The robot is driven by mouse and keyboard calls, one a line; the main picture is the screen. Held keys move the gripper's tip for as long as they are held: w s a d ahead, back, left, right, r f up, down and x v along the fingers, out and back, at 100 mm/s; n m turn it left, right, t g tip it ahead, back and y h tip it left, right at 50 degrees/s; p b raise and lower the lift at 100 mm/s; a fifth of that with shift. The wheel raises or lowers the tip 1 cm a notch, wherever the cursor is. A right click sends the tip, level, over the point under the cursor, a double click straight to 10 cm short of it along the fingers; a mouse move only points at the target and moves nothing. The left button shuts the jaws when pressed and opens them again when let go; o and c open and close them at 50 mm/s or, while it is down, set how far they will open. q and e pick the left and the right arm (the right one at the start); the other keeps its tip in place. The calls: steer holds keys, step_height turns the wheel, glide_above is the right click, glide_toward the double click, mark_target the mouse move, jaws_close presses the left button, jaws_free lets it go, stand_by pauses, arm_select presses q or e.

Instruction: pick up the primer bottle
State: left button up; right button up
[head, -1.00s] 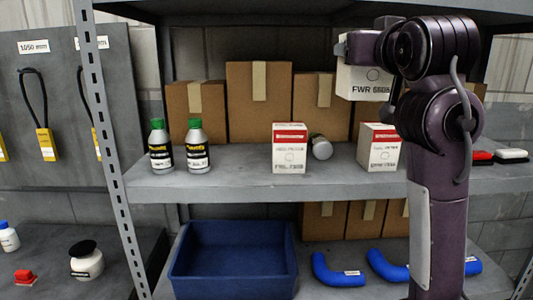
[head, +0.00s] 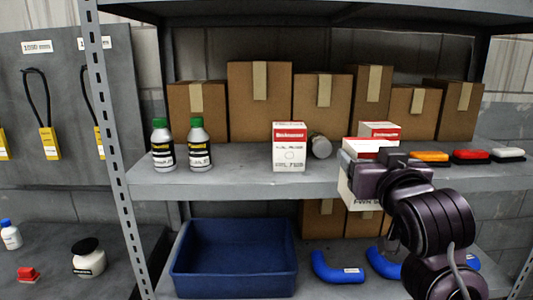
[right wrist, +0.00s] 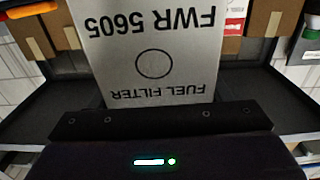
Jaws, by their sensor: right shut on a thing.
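Two bottles with green caps and dark labels, the left one (head: 162,146) and the right one (head: 199,147), stand upright on the middle shelf. A grey bottle (head: 320,147) lies on its side behind a red-and-white box. I cannot read which is the primer bottle. My right gripper (head: 375,172) is shut on a white fuel filter box (head: 346,190), in front of the shelf's edge and well right of the bottles. The box, marked FWR 5605, fills the upper middle of the right wrist view (right wrist: 155,35). My left gripper is not in view.
A red-and-white box (head: 289,147) stands mid-shelf; another (head: 379,131) is partly hidden behind my right gripper. Cardboard boxes line the back. Below are a blue bin (head: 234,260) and blue hoses (head: 335,270). The shelf is clear between the green-capped bottles and the middle box.

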steer(key=s+f, duration=0.4)
steer(key=f, duration=1.1)
steer(key=s+f, duration=0.4)
steer(key=f, duration=1.1)
steer(key=shift+s, duration=0.2)
